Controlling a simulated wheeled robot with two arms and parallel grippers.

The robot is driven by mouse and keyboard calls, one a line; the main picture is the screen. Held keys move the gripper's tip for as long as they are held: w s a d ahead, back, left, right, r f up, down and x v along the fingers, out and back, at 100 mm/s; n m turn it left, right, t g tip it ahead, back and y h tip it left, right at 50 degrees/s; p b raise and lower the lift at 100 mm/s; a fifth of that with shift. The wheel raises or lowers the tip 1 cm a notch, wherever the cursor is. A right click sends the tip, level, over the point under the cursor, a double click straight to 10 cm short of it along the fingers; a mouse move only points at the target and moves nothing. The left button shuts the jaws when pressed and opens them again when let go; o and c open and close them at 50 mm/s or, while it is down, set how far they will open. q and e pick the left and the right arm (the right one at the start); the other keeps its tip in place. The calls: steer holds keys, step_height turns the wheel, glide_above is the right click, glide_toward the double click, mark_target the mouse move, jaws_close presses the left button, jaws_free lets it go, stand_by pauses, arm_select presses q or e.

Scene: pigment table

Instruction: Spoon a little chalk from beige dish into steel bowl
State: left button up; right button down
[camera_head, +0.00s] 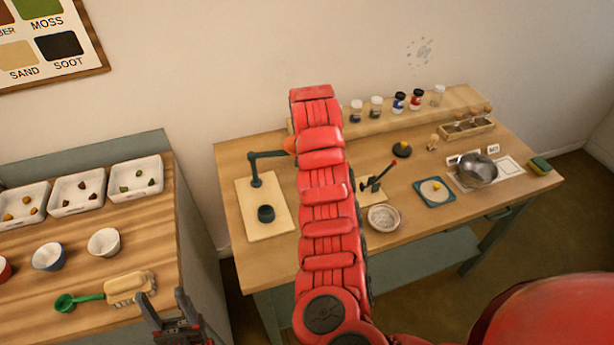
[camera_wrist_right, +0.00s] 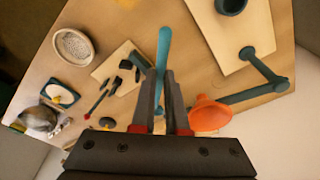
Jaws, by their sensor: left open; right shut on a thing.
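A beige-rimmed round dish (camera_head: 384,217) with pale speckled contents stands near the front edge of the right table; it also shows in the right wrist view (camera_wrist_right: 73,46). The steel bowl (camera_head: 480,171) stands farther right on the same table, and appears in the right wrist view (camera_wrist_right: 40,120). My right gripper (camera_wrist_right: 162,75) is shut on a slim teal handle (camera_wrist_right: 164,42), above the table and away from both vessels. I cannot tell what the handle's other end looks like. In the head view my red arm hides this gripper. My left gripper (camera_head: 165,298) is open and empty at the left table's edge.
An orange funnel (camera_wrist_right: 208,115) on a teal stand (camera_head: 256,170) is close beside my right gripper. A blue-framed plate (camera_head: 434,192) lies between the dish and steel bowl. Jars (camera_head: 399,103) line the back shelf. A green scoop (camera_head: 75,301) and trays (camera_head: 77,193) occupy the left table.

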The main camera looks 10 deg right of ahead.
steer(key=d+r+m+y+p, duration=0.1)
steer(key=d+m+p, duration=0.2)
steer(key=d+m, duration=0.2)
steer(key=w+d+r+m+g+y+p, duration=0.1)
steer(key=d+m+p, duration=0.2)
steer(key=d, duration=0.4)
steer(key=shift+w+d+m+g+y+p, duration=0.2)
steer(key=shift+w+m+g+y+p, duration=0.15)
steer(key=shift+m, duration=0.55)
steer(key=shift+s+d+r, duration=0.1)
steer(key=shift+s+r, duration=0.05)
